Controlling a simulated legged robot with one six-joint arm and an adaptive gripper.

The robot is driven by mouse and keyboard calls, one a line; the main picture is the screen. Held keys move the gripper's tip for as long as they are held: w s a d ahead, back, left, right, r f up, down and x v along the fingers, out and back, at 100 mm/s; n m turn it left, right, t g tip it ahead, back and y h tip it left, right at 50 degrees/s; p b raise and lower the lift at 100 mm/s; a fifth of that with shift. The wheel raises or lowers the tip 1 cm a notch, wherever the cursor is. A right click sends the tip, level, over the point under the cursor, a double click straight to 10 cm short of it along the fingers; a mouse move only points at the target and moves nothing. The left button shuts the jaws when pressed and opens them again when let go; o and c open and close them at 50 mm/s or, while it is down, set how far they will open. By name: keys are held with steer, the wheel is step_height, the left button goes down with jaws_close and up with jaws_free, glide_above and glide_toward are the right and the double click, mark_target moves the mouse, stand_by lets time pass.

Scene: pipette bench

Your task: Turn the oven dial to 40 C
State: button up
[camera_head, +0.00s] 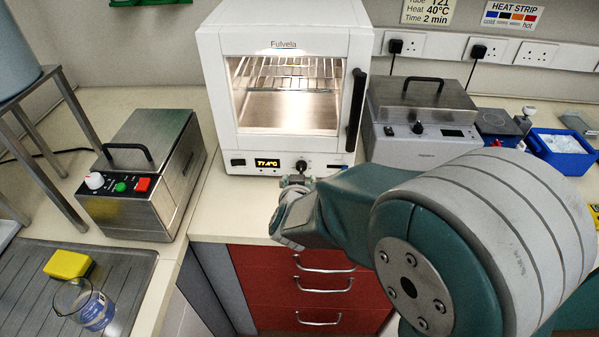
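The white oven (283,20) stands on the bench against the wall, its door shut and its lit inside showing wire racks. Its yellow display (268,163) reads about 77.4°C. The black dial (301,166) sits right of the display on the lower front panel. My gripper (297,181) is just below and in front of the dial. Its fingers are small and partly hidden by my wrist, so I cannot tell whether they touch the dial or are open or shut. A yellow wall note (428,11) reads Heat 40°C, Time 2 min.
A steel box with knob and buttons (145,170) stands left of the oven. A steel bath (421,115) and a blue tray (563,152) stand to the right. A beaker (92,308) and yellow sponge (67,264) are at lower left. Red drawers (305,290) lie below the bench edge.

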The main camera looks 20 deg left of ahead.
steer(key=v, duration=0.6)
steer(key=shift+f, duration=0.1)
steer(key=s+d+r+g+y, duration=0.1)
steer(key=d+r+g+y, duration=0.15)
steer(key=d+r, duration=0.7)
steer(key=s+d+m+g+h, duration=0.1)
steer(key=s+d+g+h, duration=0.1)
steer(key=s+d, duration=0.5)
steer(key=s+d+m+g+h, duration=0.1)
steer(key=s+d+g+h, duration=0.2)
steer(key=s+d, duration=0.5)
steer(key=d, duration=0.5)
steer(key=shift+s+d+f+m, duration=0.2)
steer(key=shift+m, duration=0.2)
